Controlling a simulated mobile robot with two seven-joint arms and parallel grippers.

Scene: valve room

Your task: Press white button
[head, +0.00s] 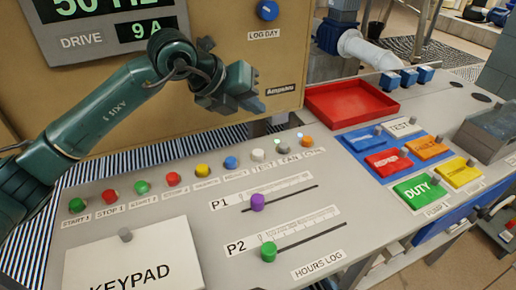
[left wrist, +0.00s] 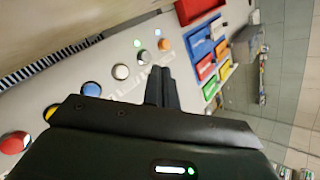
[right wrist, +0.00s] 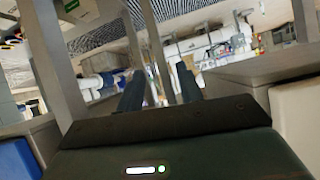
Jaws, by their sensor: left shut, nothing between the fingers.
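The white button (head: 258,155) is a small round cap in the row on the grey console, between a blue button and a grey one. It also shows in the left wrist view (left wrist: 121,71), left of the fingers. My left gripper (head: 254,103) is shut and empty, held above and behind the button row, apart from the white button. Its closed fingers show in the left wrist view (left wrist: 160,88). My right gripper (right wrist: 159,88) is open and empty in its wrist view, with the console button out of that view.
Neighbouring buttons are blue (head: 231,163), grey (head: 281,146) and orange (head: 306,142). Sliders P1 (head: 257,202) and P2 (head: 268,252) lie in front. A red tray (head: 350,103) and coloured label plates lie right. A tan panel (head: 230,45) stands behind.

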